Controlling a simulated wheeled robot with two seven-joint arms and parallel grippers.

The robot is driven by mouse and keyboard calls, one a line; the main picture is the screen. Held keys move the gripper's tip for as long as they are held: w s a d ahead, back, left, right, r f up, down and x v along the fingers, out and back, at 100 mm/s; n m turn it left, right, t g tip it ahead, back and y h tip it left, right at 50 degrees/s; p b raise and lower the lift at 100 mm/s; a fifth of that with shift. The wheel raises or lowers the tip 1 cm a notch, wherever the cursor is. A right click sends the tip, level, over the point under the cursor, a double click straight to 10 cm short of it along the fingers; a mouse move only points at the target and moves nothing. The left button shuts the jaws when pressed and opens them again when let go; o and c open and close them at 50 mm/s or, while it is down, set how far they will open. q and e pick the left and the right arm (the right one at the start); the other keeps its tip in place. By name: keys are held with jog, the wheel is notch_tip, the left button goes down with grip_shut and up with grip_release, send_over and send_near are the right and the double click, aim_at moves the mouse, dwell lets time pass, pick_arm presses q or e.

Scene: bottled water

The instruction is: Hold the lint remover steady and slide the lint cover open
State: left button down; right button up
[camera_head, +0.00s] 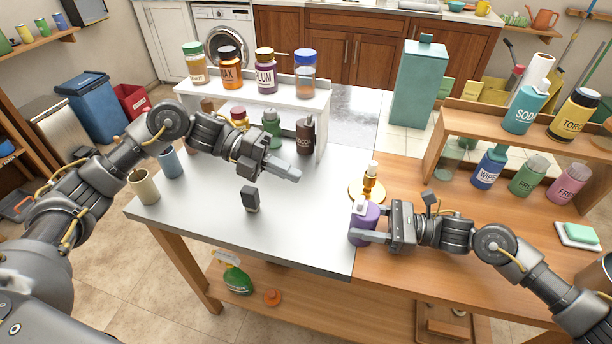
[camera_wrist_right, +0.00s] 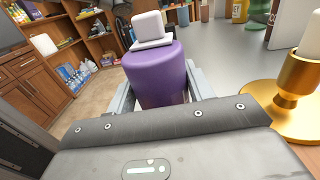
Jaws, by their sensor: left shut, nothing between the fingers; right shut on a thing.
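A purple cylinder-shaped bottle (camera_head: 367,212) with a pale cap is near the seam between the grey and wooden tabletops. My right gripper (camera_head: 368,234) is shut around its body; the right wrist view shows the purple body (camera_wrist_right: 155,72) and white cap (camera_wrist_right: 149,27) beyond the palm. A small dark grey block (camera_head: 250,199) stands on the grey top. My left gripper (camera_head: 292,175) is shut and empty, above the grey top, to the right of and behind the block. I cannot tell which object is the lint remover, and no lint cover can be made out.
A gold candle holder (camera_head: 366,190) stands just behind the purple bottle. A white shelf (camera_head: 318,112) with jars stands at the back left, a wooden rack (camera_head: 437,152) with bottles at the right. Two cups (camera_head: 144,187) sit at the left edge.

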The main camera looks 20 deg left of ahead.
pick_arm(q)
send_near(361, 199)
jog(key=d+f, duration=0.3)
jog(key=d, duration=0.1)
jog(key=shift+s+d, duration=0.1)
jog(key=shift+d, duration=0.85)
jog(key=shift+d, duration=1.85)
jog(key=shift+s, duration=0.1)
jog(key=shift+a, duration=0.15)
jog(key=shift+a, duration=0.25)
jog(key=f+v, duration=0.1)
jog(key=v, duration=1.2)
jog(key=shift+a, duration=0.3)
